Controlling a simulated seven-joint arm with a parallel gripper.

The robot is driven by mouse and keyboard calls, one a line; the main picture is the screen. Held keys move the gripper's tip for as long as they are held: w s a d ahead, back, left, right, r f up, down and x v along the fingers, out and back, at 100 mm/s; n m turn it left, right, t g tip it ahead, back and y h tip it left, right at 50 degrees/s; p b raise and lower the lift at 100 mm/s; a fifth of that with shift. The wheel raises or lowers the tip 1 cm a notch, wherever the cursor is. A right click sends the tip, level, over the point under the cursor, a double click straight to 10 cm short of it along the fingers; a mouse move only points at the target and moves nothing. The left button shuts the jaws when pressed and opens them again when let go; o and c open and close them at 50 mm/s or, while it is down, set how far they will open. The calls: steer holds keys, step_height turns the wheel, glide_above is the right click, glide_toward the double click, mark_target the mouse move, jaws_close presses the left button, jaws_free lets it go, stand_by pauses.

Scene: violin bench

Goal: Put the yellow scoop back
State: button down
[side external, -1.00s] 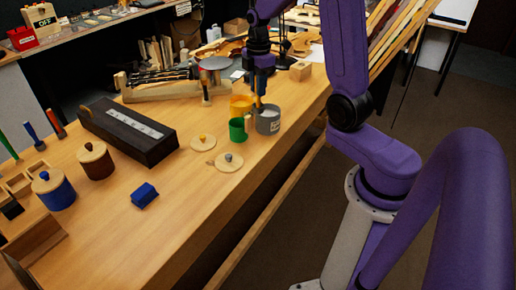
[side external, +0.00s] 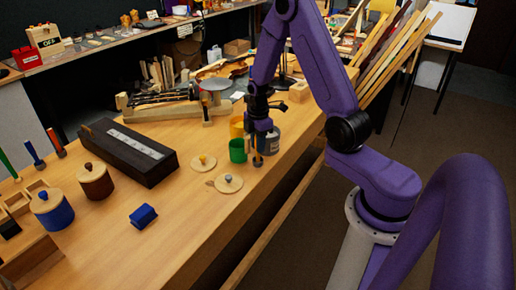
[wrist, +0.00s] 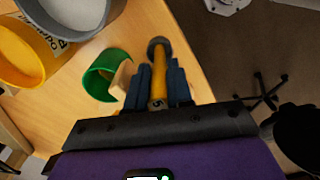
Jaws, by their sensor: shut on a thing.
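My gripper (side external: 258,140) is shut on the yellow scoop. In the wrist view the gripper fingers (wrist: 158,85) close on the scoop's yellow handle (wrist: 159,66), with a round dark grey end (wrist: 158,46) beyond the fingertips. In the side view the scoop (side external: 258,161) hangs below the fingers, beside the green cup (side external: 238,150) and in front of the grey pot (side external: 273,139). The yellow pot (side external: 237,127) stands behind the green cup. The grey pot (wrist: 80,14) is open with pale contents in the wrist view. Whether the scoop touches the bench is unclear.
Two loose lids, one yellow-knobbed (side external: 203,161) and one grey-knobbed (side external: 229,183), lie on the bench. A blue block (side external: 143,215), long dark box (side external: 128,152), blue pot (side external: 52,208) and brown pot (side external: 96,182) are leftward. Coloured-handled tools (side external: 36,155) stand at far left. The front edge is close.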

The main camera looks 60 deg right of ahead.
steer(key=shift+f, duration=0.9)
steer(key=shift+f, duration=0.15)
steer(key=c, duration=1.3)
jaws_free()
